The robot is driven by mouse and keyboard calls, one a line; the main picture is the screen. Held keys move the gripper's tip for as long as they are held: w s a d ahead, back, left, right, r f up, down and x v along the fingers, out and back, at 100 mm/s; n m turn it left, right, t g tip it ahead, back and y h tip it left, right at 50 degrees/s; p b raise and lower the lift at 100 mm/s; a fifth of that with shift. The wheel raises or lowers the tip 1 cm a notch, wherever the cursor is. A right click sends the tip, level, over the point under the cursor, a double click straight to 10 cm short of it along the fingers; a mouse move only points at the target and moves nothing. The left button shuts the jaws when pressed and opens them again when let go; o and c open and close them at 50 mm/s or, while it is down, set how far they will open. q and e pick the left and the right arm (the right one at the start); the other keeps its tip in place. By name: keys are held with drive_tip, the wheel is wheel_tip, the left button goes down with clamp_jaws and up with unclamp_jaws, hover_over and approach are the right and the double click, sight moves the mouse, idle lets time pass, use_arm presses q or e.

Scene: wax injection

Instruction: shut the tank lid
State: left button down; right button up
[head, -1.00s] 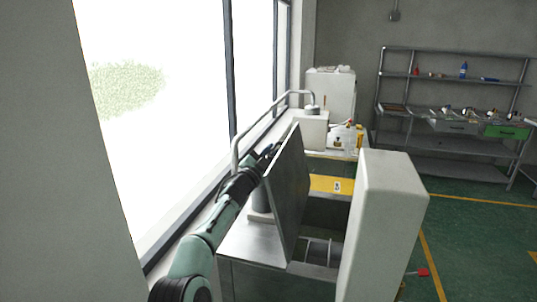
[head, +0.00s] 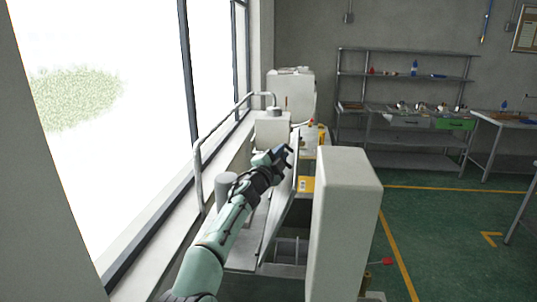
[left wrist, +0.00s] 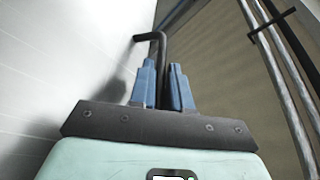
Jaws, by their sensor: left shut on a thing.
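The tank lid (head: 281,212) is a grey metal panel standing steeply tilted on the tank (head: 243,258), seen nearly edge-on in the head view. The tank's opening shows to the right of it. My left gripper (head: 287,153) is at the lid's upper part, and my forearm covers part of the lid. In the left wrist view the blue fingers of my left gripper (left wrist: 161,68) are shut on a dark bent handle (left wrist: 159,46). How the handle joins the lid is hard to see. My right gripper is not in view.
A tall white cabinet (head: 343,220) stands just right of the tank. A curved grey pipe (head: 197,165) runs along the window side at left. A white machine (head: 272,130) stands behind. The green floor at right is clear up to the shelves (head: 405,110).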

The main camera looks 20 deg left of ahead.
use_arm(q)
drive_tip(key=shift+d+r, duration=0.15)
drive_tip(key=shift+d, duration=0.2)
drive_tip(key=c, duration=1.3)
unclamp_jaws()
drive_tip(key=shift+o, duration=0.7)
drive_tip(key=shift+w, duration=0.1)
